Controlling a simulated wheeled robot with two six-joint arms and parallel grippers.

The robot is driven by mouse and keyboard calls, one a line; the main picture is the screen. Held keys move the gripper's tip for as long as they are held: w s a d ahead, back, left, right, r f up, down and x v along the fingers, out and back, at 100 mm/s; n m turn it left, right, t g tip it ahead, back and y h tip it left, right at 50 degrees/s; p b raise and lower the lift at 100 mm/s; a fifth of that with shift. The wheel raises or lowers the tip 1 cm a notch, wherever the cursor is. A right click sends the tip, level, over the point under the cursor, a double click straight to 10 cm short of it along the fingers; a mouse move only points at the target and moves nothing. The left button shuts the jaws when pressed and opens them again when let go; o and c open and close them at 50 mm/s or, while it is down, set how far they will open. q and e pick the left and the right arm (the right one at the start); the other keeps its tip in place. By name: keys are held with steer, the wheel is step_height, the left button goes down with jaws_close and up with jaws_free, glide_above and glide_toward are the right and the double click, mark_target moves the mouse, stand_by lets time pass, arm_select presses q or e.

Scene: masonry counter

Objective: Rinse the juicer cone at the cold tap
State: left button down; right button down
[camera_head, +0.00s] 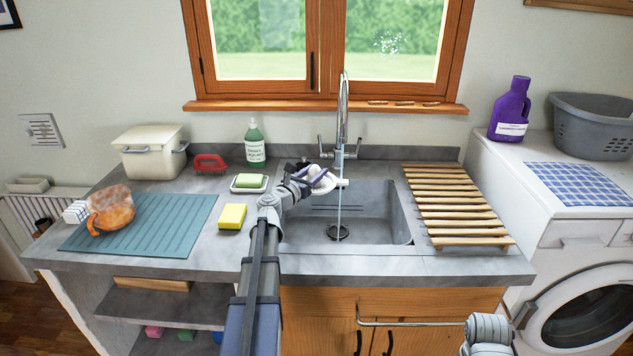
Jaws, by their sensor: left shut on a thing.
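My left gripper (311,176) is shut on the juicer cone (323,185), a small white and purplish piece partly hidden by the fingers. It holds the cone over the back part of the grey sink (400,212). The tall chrome tap (343,105) stands behind the sink, and a thin stream of water runs from it down to the drain. The cone's right side meets the stream in the picture; I cannot tell whether the water strikes it. Only a pale part of my right arm shows at the bottom right, without its gripper.
Left of the sink are a yellow sponge (232,216), a green soap bar (250,181) on a dish, a soap bottle (255,147), and a teal mat (185,222) bearing an orange item (112,217). A wooden slatted rack (455,205) lies to the right.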

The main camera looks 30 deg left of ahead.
arm_select(q)
steer(key=s+d, duration=0.2)
steer(key=s, duration=0.5)
steer(key=shift+s, duration=0.25)
stand_by(1.5)
steer(key=s+d+r+p, duration=0.1)
steer(key=s+r+p, duration=0.3)
steer(key=shift+s, duration=0.4)
steer(key=shift+d, duration=0.1)
stand_by(0.3)
